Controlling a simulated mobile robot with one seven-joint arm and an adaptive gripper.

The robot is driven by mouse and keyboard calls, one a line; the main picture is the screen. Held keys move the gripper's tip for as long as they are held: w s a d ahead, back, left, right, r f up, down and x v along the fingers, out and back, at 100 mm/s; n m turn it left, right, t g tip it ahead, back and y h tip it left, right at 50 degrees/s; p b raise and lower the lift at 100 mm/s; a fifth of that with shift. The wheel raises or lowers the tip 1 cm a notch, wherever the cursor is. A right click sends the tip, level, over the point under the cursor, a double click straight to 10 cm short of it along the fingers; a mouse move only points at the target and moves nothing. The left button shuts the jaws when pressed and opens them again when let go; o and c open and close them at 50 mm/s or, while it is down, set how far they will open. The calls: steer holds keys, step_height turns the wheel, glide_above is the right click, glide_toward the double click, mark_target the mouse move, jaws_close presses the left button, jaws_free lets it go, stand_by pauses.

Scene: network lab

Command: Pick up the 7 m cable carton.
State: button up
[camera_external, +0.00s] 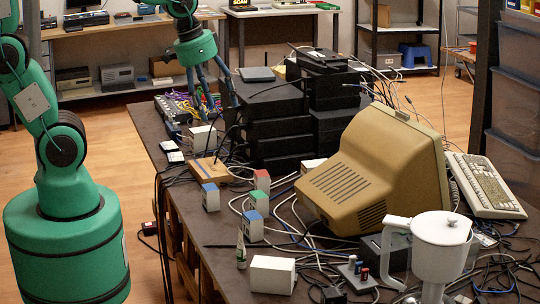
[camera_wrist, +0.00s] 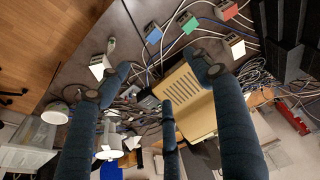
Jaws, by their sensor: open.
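Several small cartons stand on the dark table. In the external view, one blue-topped carton (camera_external: 210,197) is near the left edge, another blue-topped carton (camera_external: 253,226) is nearer the front, and a carton with a coloured top (camera_external: 261,182) is behind. A white box (camera_external: 272,275) is at the front, another (camera_external: 202,137) at the back. No length label is readable, so I cannot tell which is the 7 m carton. In the wrist view, blue (camera_wrist: 153,34), green (camera_wrist: 187,22) and red (camera_wrist: 228,10) faces show near the top. My gripper (camera_external: 212,102) is open, above the table's far end; its spread fingers (camera_wrist: 155,85) look empty.
A beige monitor (camera_external: 370,170) fills the table's right middle, with a keyboard (camera_external: 485,185) behind. Stacked black boxes (camera_external: 280,120) stand right of my gripper. A white jug-like appliance (camera_external: 440,245), a small bottle (camera_external: 241,250) and loose cables crowd the front.

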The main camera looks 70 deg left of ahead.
steer(key=w+d+f+g+p, duration=0.1)
steer(key=w+f+g+p, duration=0.1)
steer(key=w+f+p, duration=0.4)
steer(key=g, duration=0.1)
glide_above(253, 215)
step_height(253, 215, down, 13)
steer(key=shift+s+d+f+n, duration=0.1)
steer(key=shift+d+f+n, duration=0.1)
steer(key=shift+n, duration=0.2)
steer(key=shift+f+b, duration=0.55)
steer(key=shift+f, duration=3.75)
steer(key=shift+a+f+b, duration=0.15)
steer(key=shift+f+b, duration=0.2)
steer(key=shift+f, duration=0.95)
steer(key=shift+a+f+b, duration=0.1)
steer(key=shift+f+b, duration=0.25)
steer(key=shift+f, duration=0.95)
